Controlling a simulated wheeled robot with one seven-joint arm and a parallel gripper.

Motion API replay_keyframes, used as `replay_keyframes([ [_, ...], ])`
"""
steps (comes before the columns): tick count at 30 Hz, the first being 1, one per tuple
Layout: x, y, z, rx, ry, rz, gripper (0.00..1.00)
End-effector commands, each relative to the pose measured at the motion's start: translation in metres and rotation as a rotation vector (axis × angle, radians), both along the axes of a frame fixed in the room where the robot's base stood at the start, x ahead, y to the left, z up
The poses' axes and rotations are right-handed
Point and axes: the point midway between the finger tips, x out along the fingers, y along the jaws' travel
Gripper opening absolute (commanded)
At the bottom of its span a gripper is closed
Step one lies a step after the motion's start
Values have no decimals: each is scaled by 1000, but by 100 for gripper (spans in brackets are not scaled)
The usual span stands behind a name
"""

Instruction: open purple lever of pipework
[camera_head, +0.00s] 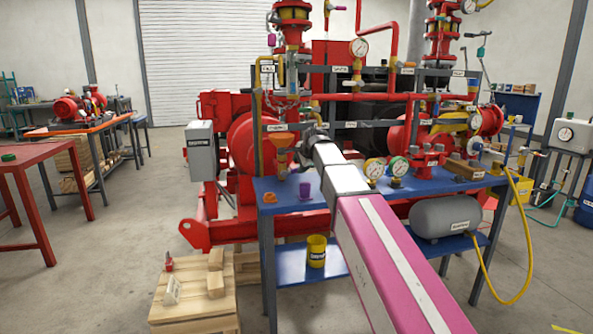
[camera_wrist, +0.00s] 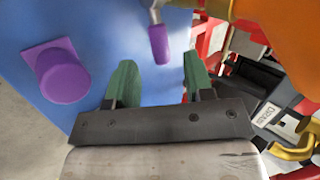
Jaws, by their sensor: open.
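The purple lever (camera_wrist: 159,44) shows in the wrist view as a purple grip on a short metal stem, hanging from a brass-coloured fitting at the top. My gripper (camera_wrist: 159,63) is open, with its green fingers apart. The lever's grip appears in the gap between the fingertips, closer to the left finger; the depth between them is hard to tell. In the head view my gripper (camera_head: 309,129) is by the front pipework above the blue bench, largely hidden by my arm. I cannot pick out this lever there.
An orange funnel (camera_head: 281,141) is close by and fills the wrist view's upper right (camera_wrist: 285,40). A purple cup-like piece (camera_head: 305,190) stands on the blue bench (camera_head: 265,185); it is left of my fingers in the wrist view (camera_wrist: 62,76). Gauges (camera_head: 374,169) stand right of my arm.

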Motion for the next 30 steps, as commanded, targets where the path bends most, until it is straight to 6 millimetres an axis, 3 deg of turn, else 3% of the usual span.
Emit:
replay_keyframes([
  [9,24,13,-28,-2,1,1,48],
  [20,25,14,-31,-1,1,1,48],
  [24,25,14,-31,-1,1,1,6],
  [25,25,14,-31,-1,1,1,0],
  [30,25,14,-31,-2,0,1,0],
])
